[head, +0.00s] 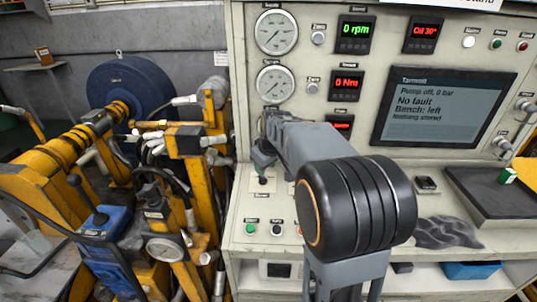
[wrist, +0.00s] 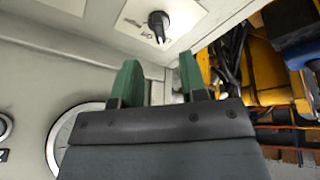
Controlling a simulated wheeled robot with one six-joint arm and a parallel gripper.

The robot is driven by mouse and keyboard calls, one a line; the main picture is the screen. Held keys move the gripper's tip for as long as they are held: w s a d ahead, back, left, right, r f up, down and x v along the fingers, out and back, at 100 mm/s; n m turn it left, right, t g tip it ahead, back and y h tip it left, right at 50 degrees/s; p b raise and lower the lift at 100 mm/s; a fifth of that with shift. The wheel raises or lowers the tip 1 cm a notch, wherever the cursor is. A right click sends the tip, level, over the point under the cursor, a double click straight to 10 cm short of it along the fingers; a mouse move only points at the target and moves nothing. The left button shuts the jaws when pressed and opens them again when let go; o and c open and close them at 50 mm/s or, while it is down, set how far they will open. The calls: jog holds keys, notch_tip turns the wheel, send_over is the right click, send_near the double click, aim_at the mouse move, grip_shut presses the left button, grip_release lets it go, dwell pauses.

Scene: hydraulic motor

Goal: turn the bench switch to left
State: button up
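The bench switch (wrist: 158,25) is a black rotary knob on a pale label plate, at the top of the wrist view. In the head view its plate (head: 263,180) shows on the sloping panel, just below my gripper (head: 262,152). The green fingers of my gripper (wrist: 160,82) are apart, with nothing between them. The knob lies beyond the fingertips and is not touched. The screen (head: 443,107) reads "Pump off, 0 bar", "No fault", "Bench: left".
Start and stop buttons (head: 263,230) are on the panel below the switch. Gauges (head: 276,32) stand on the upright panel behind my gripper. Yellow machinery with hoses (head: 190,150) stands close on the left. A dark tray (head: 495,195) and a grey cloth (head: 447,233) lie at the right.

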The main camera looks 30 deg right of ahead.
jog(key=v, duration=0.7)
jog(key=shift+r, duration=0.25)
dwell(0.4)
